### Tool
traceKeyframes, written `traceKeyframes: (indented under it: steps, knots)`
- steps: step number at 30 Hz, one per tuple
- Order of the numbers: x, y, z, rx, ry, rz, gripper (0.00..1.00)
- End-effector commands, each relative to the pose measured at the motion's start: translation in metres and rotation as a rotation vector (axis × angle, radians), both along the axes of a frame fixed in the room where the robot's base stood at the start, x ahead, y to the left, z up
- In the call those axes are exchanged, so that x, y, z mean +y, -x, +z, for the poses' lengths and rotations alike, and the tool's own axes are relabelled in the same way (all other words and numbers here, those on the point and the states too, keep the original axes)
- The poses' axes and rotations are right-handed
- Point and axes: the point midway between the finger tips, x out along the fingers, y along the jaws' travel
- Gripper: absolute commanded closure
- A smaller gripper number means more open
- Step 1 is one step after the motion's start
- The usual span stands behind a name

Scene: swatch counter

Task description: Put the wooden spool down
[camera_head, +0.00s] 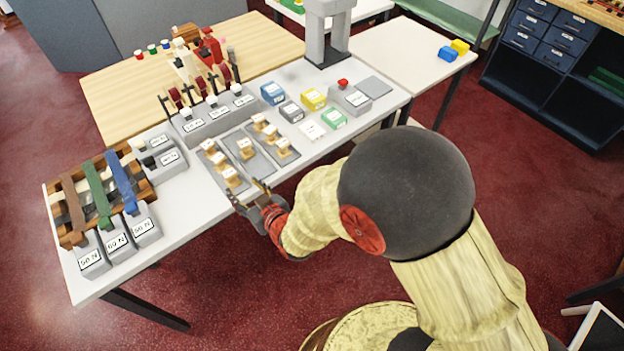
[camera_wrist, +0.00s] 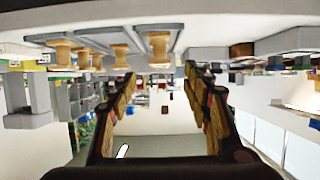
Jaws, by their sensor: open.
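Small wooden spools with pale tops stand on three grey trays at the front middle of the white counter. The left tray (camera_head: 239,189) bears several, among them a front wooden spool (camera_head: 231,176). The middle tray (camera_head: 262,165) has one spool (camera_head: 246,151) and the right tray has several. My gripper (camera_head: 251,193) is open at the counter's front edge, close to the front end of the left tray. The wrist view is upside down; the open fingers (camera_wrist: 163,88) have nothing between them, and a spool (camera_wrist: 158,46) stands on its tray beyond them.
Grey blocks with labels and levers (camera_head: 212,119) stand behind the trays. Blue, yellow and green boxes (camera_head: 313,98) lie to the right. A wooden rack with coloured strips (camera_head: 94,196) fills the left end. Bare counter (camera_head: 192,205) lies left of the trays.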

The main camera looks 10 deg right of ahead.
Motion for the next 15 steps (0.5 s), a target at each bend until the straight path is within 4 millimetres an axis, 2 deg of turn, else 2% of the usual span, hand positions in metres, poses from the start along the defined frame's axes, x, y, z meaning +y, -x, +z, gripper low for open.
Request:
traceKeyframes:
  steps: [5, 8, 11, 12, 15]
  knots:
    - [-0.004, -0.004, 0.006, 0.007, 0.003, -0.010, 0.51]
    - [-0.021, -0.015, 0.027, 0.037, 0.016, -0.043, 0.51]
    - [-0.054, -0.025, 0.061, 0.097, 0.042, -0.100, 0.51]
    - [-0.071, -0.026, 0.076, 0.128, 0.056, -0.126, 0.51]
    - [-0.118, -0.018, 0.114, 0.210, 0.088, -0.195, 0.51]
